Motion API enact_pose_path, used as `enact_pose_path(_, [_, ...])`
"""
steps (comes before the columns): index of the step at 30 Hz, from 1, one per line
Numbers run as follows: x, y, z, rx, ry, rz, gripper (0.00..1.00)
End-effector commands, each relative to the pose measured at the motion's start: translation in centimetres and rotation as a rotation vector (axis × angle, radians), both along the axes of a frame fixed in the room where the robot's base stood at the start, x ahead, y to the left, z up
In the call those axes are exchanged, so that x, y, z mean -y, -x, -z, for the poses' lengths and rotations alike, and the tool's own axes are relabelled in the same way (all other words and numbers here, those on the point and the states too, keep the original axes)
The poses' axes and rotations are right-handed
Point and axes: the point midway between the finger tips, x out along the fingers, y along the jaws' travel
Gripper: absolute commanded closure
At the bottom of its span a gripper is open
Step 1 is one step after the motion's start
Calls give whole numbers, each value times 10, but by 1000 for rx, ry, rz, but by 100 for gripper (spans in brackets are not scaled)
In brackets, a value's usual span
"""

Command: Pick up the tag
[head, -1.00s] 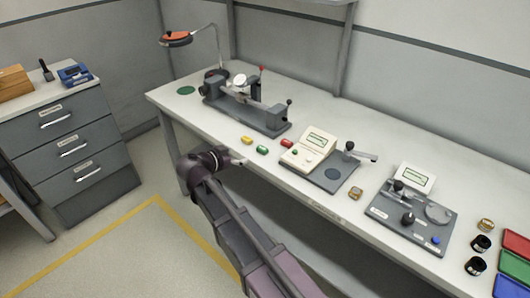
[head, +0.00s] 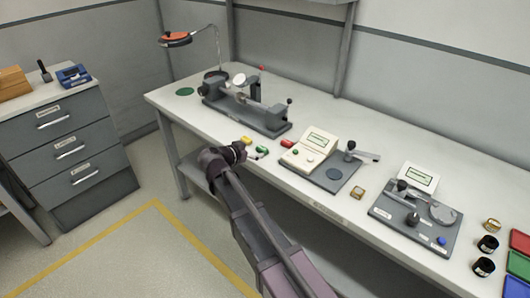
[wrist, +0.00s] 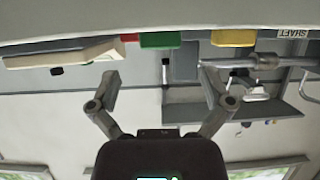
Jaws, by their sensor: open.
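Several small coloured blocks that could be tags lie along the bench's front edge: a yellow one (head: 246,140), a green one (head: 262,151) and a red one (head: 287,143). In the wrist view the green block (wrist: 160,40) and yellow block (wrist: 233,38) show at the top, with the red one (wrist: 129,38) partly hidden at left. My gripper (wrist: 158,82) is open, its fingers spread wide with nothing between them. In the head view my gripper (head: 238,152) is at the bench's front edge, close to the green and yellow blocks, partly hidden by my wrist.
A grey shaft fixture (head: 245,108) stands behind the blocks. A cream gauge box (head: 310,150) stands right of them. A brass part (head: 358,191), a second grey fixture (head: 415,213) and black cups (head: 487,243) are farther right. A drawer cabinet (head: 70,145) stands left.

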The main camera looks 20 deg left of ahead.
Motion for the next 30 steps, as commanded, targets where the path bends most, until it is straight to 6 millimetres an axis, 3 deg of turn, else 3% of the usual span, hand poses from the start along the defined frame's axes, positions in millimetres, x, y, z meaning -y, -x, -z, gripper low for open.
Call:
enact_pose_path(5, [2,-5,3,0,-1,1,0])
enact_pose_path(18, [16,-42,20,0,0,1,0])
enact_pose_path(30, [18,-45,20,0,0,0,0])
